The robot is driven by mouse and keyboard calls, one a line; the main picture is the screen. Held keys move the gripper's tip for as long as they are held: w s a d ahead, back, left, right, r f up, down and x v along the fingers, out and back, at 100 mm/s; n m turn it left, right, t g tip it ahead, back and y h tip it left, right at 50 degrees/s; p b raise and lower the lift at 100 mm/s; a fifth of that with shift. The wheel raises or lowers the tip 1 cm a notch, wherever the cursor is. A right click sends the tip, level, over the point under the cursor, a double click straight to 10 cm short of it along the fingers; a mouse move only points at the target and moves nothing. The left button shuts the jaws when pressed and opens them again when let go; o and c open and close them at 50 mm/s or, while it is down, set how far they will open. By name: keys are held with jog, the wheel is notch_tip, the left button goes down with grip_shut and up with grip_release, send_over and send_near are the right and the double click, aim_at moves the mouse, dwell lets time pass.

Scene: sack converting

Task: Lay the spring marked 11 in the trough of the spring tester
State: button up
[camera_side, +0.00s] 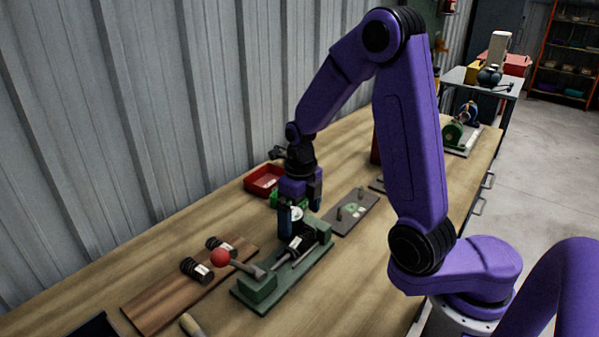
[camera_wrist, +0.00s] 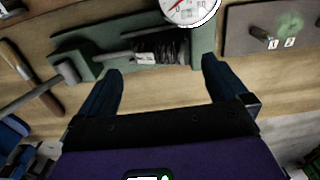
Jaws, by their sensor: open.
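The green spring tester (camera_side: 262,297) stands on the bench, and it also fills the top of the wrist view (camera_wrist: 88,66). A dark coil spring (camera_wrist: 160,47) with a white label lies in its trough, seen also in the side view (camera_side: 297,242). The label is too small to read, so I cannot tell whether it says 11. My gripper (camera_side: 302,210) is above the tester's dial end. In the wrist view its two fingers (camera_wrist: 163,72) are wide apart and empty, with the spring beyond the fingertips and not touched.
Two more labelled dark springs (camera_side: 195,269) lie on a wooden board (camera_side: 155,309) at the left. The tester has a red-knobbed lever (camera_side: 220,258) and a white dial (camera_wrist: 190,7). A grey plate with pegs (camera_side: 354,212) lies to the right. A red tray (camera_side: 262,181) stands behind.

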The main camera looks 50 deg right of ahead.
aim_at(299, 234)
notch_tip(299, 234, up, 12)
jog(key=s+a+f+n, duration=0.1)
jog(key=s+a+n, duration=0.2)
jog(key=n, duration=1)
jog(key=s+a+f+n, duration=0.1)
jog(key=s+a+n, duration=0.15)
jog(key=n, duration=1.05)
jog(key=s+d+f+n, duration=0.2)
jog(key=s+n, duration=1.4)
jog(key=n, duration=0.6)
jog(key=shift+d+f+n, duration=0.2)
jog(key=shift+d+n, duration=0.1)
